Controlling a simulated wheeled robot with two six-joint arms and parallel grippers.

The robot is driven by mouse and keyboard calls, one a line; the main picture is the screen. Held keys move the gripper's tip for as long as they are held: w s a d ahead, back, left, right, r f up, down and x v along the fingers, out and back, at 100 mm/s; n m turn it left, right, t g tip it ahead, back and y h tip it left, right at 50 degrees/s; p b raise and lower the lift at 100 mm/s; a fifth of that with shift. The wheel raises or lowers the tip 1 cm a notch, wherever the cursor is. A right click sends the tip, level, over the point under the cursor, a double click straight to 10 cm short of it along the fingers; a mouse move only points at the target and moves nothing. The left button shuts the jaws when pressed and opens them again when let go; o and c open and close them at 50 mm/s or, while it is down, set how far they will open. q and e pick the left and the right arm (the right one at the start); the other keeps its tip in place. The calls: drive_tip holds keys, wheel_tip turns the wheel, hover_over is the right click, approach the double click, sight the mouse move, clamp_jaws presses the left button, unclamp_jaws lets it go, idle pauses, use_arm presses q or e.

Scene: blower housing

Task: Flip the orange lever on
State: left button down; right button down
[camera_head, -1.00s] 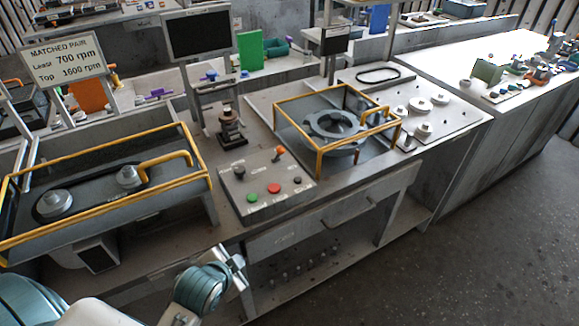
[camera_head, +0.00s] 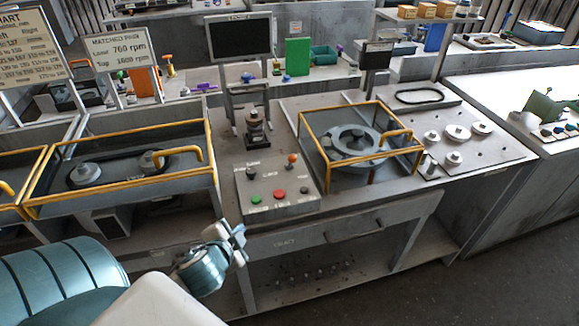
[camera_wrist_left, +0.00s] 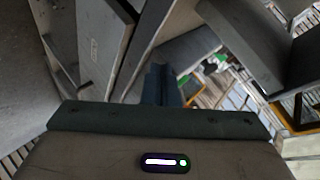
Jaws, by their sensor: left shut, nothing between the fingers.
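The orange lever (camera_head: 292,160) stands at the upper right of a grey control box (camera_head: 300,208) on the workbench, in the head view. The box also carries a dark knob (camera_head: 251,172), a green button (camera_head: 256,200) and a red button (camera_head: 280,194). My left gripper (camera_head: 238,241) is shut and empty. It is in front of the bench, below and left of the box, apart from the lever. In the left wrist view the fingers (camera_wrist_left: 162,85) point towards the bench; the lever cannot be made out there. My right gripper is not in view.
A yellow-railed blower housing (camera_head: 415,150) stands right of the box. A yellow-railed belt unit (camera_head: 125,200) stands to its left. A small post fixture (camera_head: 255,128) and a dark screen (camera_head: 240,38) are behind. The bench front has a drawer (camera_head: 350,228).

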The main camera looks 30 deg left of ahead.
use_arm(q)
drive_tip(key=w+r+m+t, duration=0.1)
drive_tip(key=w+r+m+t+h, duration=0.1)
drive_tip(key=r, duration=0.1)
drive_tip(key=w+r+m+t, duration=0.1)
drive_tip(key=r, duration=0.1)
drive_tip(key=shift+w+d+m, duration=0.35)
drive_tip(key=shift+w+m, duration=0.05)
wheel_tip(320, 180, up, 5)
drive_tip(key=w+d+m+t+h, duration=0.2)
drive_tip(key=m+h, duration=0.3)
drive_tip(key=m, duration=0.2)
drive_tip(key=shift+w+d, duration=0.15)
drive_tip(key=shift+w, duration=0.15)
drive_tip(key=shift+f, duration=0.1)
drive_tip(key=shift+w, duration=0.1)
